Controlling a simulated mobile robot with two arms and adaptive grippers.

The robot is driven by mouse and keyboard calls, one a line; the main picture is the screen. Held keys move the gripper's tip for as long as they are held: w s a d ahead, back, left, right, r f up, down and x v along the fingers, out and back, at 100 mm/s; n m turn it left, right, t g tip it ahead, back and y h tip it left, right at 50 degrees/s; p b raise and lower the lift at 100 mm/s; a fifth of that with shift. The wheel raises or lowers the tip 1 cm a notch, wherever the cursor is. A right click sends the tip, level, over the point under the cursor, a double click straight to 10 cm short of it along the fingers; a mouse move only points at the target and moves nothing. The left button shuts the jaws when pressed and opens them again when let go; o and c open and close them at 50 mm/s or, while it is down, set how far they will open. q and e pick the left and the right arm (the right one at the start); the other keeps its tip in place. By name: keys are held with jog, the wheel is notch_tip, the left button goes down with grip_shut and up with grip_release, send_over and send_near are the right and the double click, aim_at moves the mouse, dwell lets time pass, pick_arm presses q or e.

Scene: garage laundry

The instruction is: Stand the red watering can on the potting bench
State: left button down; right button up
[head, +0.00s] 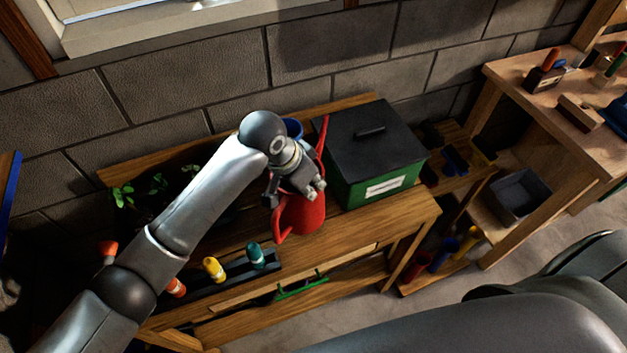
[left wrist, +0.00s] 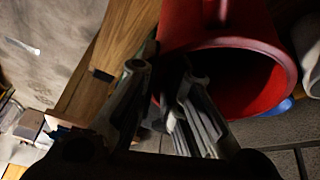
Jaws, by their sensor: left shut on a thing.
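The red watering can (head: 303,213) is upright or nearly so over the potting bench (head: 365,228), left of the green box. I cannot tell whether its base touches the bench top. My left gripper (head: 293,190) is above the can and shut on it, hiding part of its top. In the left wrist view my left gripper (left wrist: 162,75) has its fingers at the can's rim, and the can's dark open mouth (left wrist: 235,80) shows beside them. My right gripper is not in view.
A green box (head: 383,188) with a black lid stands right of the can. A blue item (head: 292,128) is behind my wrist. Seedlings (head: 150,188) are at the left. Colored bottles (head: 214,268) stand in a front rack. Bare bench top lies front right.

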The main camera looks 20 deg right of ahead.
pick_arm(q)
notch_tip(320, 180, down, 2)
jog(key=shift+d+f+p, duration=0.1)
jog(key=shift+p, duration=0.3)
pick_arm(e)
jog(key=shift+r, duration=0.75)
pick_arm(q)
jog(key=c, duration=1.9)
grip_release()
jog(key=shift+s+f, duration=0.1)
jog(key=shift+f, duration=0.15)
jog(key=o, duration=0.3)
jog(key=shift+o, duration=0.2)
jog(key=shift+r, duration=0.1)
jog(key=b+v, duration=0.2)
jog(key=v, duration=1)
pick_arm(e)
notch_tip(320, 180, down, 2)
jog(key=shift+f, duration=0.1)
pick_arm(q)
jog(key=shift+s, duration=0.1)
